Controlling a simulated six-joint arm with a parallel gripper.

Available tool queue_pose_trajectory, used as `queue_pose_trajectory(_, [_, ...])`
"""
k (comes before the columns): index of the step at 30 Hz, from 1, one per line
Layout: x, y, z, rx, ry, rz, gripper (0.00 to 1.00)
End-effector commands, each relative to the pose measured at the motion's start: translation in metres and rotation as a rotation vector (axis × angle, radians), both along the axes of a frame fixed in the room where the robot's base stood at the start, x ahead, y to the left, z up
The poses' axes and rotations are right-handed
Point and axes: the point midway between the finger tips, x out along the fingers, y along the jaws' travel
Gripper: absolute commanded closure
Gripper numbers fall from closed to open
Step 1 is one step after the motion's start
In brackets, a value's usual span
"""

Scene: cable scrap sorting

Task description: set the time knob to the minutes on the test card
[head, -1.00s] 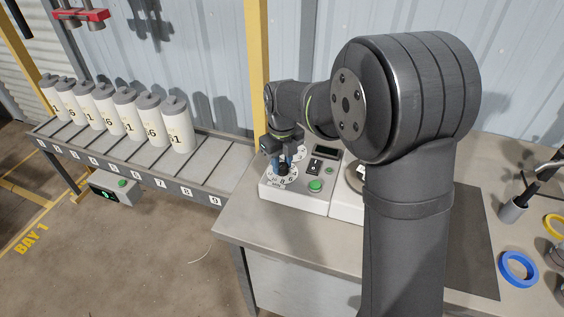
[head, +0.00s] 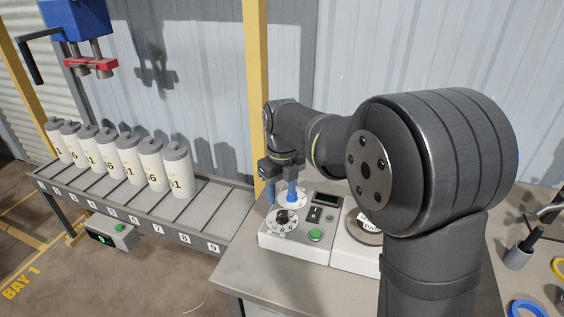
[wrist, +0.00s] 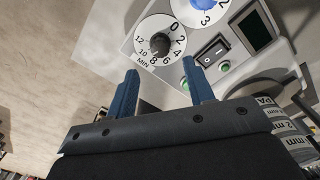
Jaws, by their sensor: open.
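The time knob (head: 282,216) is a black knob on a white dial at the panel's front left. In the wrist view the time knob (wrist: 160,44) sits on a dial marked MIN, numbered 0 to 12; its exact pointing is hard to read. My gripper (head: 281,198) is open and empty. In the wrist view its blue fingers (wrist: 160,70) are spread apart, below the knob in the picture and clear of it. A second dial with a blue knob (wrist: 205,4) shows 2 and 3. I cannot make out a test card.
The panel also has a black rocker switch (wrist: 211,53), a dark display (head: 326,199) and a green button (head: 315,235). A round labelled item (head: 366,228) stands to its right. Numbered canisters (head: 150,163) stand on a rack at left. The bench front (head: 238,272) is bare.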

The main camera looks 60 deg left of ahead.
Motion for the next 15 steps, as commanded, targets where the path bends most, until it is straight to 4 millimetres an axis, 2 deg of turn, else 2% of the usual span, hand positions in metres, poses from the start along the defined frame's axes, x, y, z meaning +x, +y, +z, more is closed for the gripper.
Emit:
queue_pose_trajectory(1, [0.0,0.001,0.015,0.005,-0.001,0.0,0.52])
queue_pose_trajectory(6, [0.0,0.001,0.054,0.004,-0.001,0.0,0.52])
queue_pose_trajectory(9, [0.0,0.0,0.073,0.003,0.0,0.0,0.52])
queue_pose_trajectory(15, [0.0,0.0,0.095,0.0,0.0,0.0,0.52])
